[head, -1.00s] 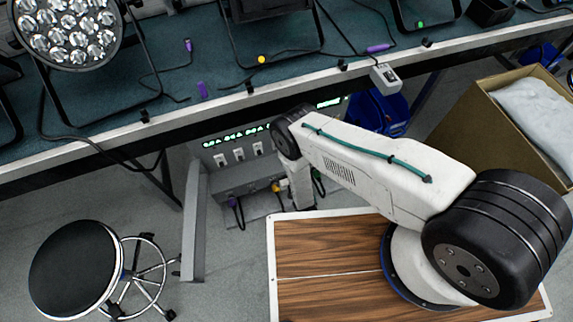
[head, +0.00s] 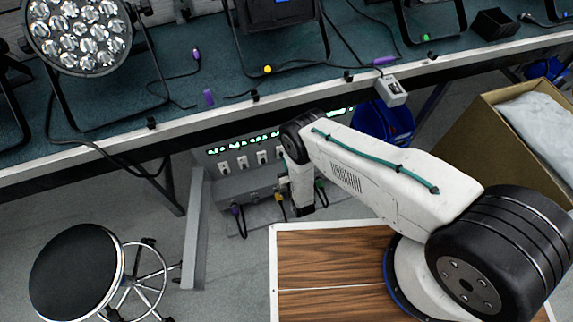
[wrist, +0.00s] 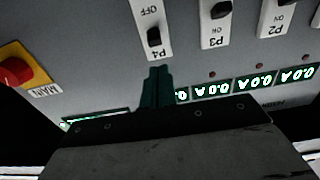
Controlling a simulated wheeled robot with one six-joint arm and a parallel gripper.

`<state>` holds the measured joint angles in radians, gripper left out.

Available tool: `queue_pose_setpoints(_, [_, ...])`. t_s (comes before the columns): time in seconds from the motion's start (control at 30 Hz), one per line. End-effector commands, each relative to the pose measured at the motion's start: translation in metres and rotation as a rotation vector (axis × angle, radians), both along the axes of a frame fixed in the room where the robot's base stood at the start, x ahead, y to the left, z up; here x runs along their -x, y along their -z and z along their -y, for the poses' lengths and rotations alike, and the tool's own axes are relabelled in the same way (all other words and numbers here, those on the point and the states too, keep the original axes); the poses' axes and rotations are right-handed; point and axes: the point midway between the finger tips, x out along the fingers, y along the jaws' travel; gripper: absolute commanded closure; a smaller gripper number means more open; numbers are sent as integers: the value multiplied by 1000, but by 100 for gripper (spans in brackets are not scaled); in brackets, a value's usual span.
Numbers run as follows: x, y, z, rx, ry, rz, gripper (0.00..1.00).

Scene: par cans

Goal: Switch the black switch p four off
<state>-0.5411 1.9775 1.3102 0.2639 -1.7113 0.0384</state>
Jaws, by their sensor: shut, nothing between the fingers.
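The black switch P4 (wrist: 154,36) is on a white plate in the wrist view, which shows the panel upside down. Its lever sits nearer the P4 label than the word OFF. My gripper (wrist: 157,72) is shut and empty, its dark fingertips just below the P4 label in the picture. I cannot tell whether they touch the panel; they appear apart from the lever. In the head view the grey panel (head: 228,186) stands under the bench, and my arm hides the fingers and seemingly P4.
Switches P3 (wrist: 220,10) and P2 (wrist: 283,3) are right of P4. The red main knob (wrist: 15,71) is left. Green displays (wrist: 212,90) lie beside my fingers. The bench edge (head: 200,122) overhangs the panel; cables (head: 281,206) plug in low. A stool (head: 75,272) stands left.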

Motion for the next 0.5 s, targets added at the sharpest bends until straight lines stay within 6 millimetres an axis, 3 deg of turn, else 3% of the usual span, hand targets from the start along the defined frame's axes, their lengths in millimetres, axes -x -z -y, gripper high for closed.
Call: queue_pose_setpoints(0.5, [-26, 0, -7, 0, 0, 1, 100])
